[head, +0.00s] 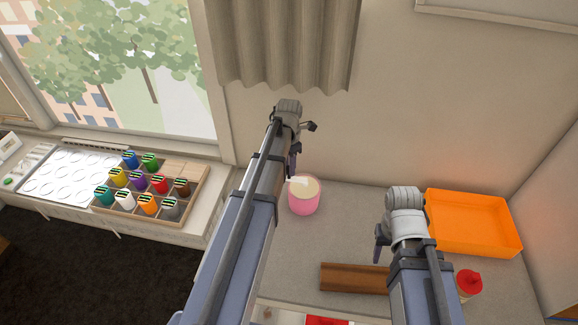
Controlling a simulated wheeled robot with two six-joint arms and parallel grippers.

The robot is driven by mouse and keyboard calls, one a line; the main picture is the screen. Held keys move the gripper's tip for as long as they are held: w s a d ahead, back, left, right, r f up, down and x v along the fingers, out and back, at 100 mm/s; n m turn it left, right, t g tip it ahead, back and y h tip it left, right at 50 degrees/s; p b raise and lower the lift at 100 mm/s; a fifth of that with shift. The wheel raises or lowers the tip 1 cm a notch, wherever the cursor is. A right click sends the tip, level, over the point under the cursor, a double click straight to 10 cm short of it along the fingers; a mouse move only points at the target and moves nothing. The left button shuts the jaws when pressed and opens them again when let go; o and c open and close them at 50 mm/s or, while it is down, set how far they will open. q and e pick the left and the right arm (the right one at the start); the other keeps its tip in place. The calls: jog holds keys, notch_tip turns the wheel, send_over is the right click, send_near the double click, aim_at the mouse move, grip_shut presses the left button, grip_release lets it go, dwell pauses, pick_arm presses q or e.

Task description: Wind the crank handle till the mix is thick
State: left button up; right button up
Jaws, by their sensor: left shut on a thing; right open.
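A pink tub (304,205) with a pale cream mix (310,187) inside stands on the grey counter near the wall. A small white piece (297,180), apparently part of the crank, shows over its rim. My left gripper (292,176) points down at the tub's back left edge. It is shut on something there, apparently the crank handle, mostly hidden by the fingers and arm. How thick the mix is cannot be told. My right gripper (379,255) is open and empty, pointing down above the counter to the right of the tub.
An orange tray (473,222) lies at the right. A brown block (345,278) and a red-topped container (468,283) are near the front. A wooden rack (198,200) of colored pots stands at the left by the window. A grey curtain (290,45) hangs behind.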

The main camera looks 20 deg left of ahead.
pick_arm(q)
grip_shut()
jog(key=shift+w, duration=0.1)
